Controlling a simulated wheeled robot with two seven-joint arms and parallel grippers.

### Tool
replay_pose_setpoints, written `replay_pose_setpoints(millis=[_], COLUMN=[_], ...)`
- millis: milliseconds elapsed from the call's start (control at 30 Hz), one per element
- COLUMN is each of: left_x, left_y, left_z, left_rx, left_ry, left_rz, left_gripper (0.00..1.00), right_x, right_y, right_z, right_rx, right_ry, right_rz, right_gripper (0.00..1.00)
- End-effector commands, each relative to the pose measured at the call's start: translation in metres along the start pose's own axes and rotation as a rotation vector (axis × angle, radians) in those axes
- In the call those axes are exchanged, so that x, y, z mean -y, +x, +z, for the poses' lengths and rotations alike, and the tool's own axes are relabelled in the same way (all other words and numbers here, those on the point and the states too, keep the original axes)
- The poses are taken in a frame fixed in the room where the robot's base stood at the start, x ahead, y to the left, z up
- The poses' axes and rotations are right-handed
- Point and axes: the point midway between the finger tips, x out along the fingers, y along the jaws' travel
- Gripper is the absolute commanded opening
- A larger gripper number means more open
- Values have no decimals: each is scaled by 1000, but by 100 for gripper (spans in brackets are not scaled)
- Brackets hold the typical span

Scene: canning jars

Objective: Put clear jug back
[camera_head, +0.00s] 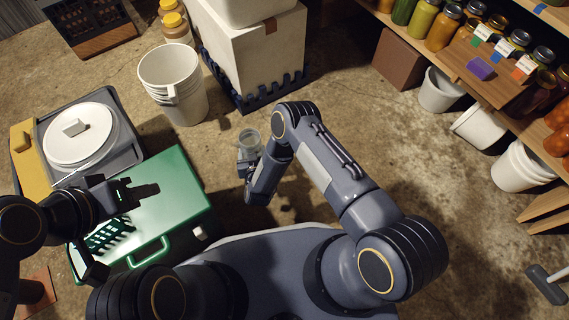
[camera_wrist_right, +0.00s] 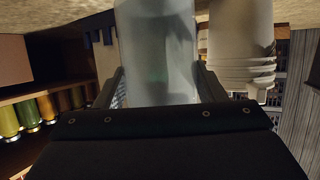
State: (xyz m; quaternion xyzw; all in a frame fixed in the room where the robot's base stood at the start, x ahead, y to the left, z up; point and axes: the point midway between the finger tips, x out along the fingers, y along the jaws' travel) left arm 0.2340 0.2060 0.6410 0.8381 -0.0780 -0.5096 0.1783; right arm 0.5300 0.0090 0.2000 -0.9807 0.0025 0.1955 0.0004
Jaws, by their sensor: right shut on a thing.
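The clear jug (camera_head: 249,138) is a see-through vessel held above the concrete floor, in front of the white bucket. In the right wrist view the clear jug (camera_wrist_right: 157,55) fills the middle, upright between the fingers. My right gripper (camera_head: 249,158) is shut on it; its fingers (camera_wrist_right: 160,88) press against both sides. The jug's base is hidden behind the gripper's dark body in the wrist view. My left gripper (camera_head: 126,193) is empty above the green case, with its fingers apart.
A white box on a dark pallet (camera_head: 262,95) is behind. The green case (camera_head: 165,205) and a grey tub with a white lid (camera_head: 80,135) are at left.

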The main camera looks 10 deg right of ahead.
Motion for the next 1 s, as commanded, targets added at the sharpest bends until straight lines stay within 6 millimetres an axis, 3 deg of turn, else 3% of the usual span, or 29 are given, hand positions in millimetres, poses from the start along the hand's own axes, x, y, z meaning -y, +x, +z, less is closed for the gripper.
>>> replay_pose_setpoints(millis=[300, 467, 767, 1000], left_x=[12, 17, 20, 29], left_y=[26, 37, 45, 63], left_z=[13, 19, 23, 32], left_rx=[0, 0, 0, 0], left_ry=[0, 0, 0, 0], left_rz=[0, 0, 0, 0], left_gripper=[36, 36, 36, 36], right_x=[-80, -98, -112, -122], right_y=[30, 43, 52, 69], right_z=[30, 53, 67, 102], right_rx=[1, 0, 0, 1], right_ry=[-1, 0, 0, 0], right_rz=[5, 2, 1, 0], right_gripper=[27, 27, 27, 27])
